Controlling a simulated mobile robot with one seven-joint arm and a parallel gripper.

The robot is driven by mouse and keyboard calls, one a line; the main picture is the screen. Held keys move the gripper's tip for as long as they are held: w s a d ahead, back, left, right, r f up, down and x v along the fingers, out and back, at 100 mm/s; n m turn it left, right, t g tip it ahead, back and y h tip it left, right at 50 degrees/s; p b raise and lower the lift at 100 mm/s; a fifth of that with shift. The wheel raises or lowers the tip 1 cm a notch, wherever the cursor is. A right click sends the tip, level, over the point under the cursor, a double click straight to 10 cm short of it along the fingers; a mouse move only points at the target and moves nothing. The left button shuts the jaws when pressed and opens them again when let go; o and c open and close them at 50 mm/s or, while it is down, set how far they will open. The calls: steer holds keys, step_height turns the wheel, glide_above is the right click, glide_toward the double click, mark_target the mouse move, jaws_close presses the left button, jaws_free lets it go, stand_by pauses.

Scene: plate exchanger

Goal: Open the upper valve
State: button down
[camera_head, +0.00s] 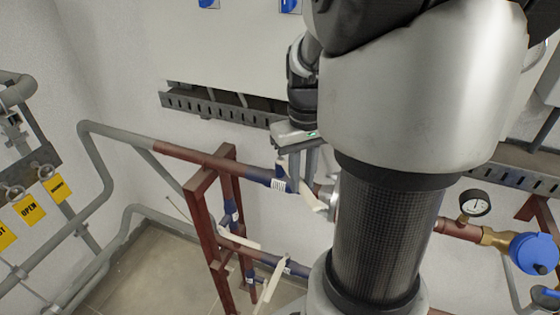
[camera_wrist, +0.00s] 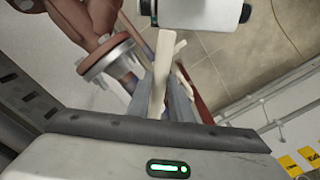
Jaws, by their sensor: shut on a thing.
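The upper valve's cream lever (camera_head: 313,200) shows in the head view on the upper red-brown pipe (camera_head: 190,155), slanting down to the right below my fingers. My gripper (camera_head: 300,178) reaches down over this pipe and is shut on the lever. In the wrist view the lever (camera_wrist: 160,75) runs between the two fingers of my gripper (camera_wrist: 162,100). The valve body is mostly hidden behind my fingers and arm.
A second cream lever (camera_head: 270,283) hangs lower down on the lower pipe. A red-brown frame post (camera_head: 206,230) stands left of my gripper. A pressure gauge (camera_head: 474,203) and blue device (camera_head: 534,253) are at right. Yellow tags (camera_head: 29,209) hang at left.

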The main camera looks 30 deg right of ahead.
mark_target(302, 184)
steer(key=shift+r, duration=0.1)
steer(key=c, duration=1.6)
jaws_free()
step_height(302, 184, up, 17)
steer(key=shift+r+p, duration=0.2)
steer(key=shift+p, duration=0.15)
steer(key=shift+c, duration=0.3)
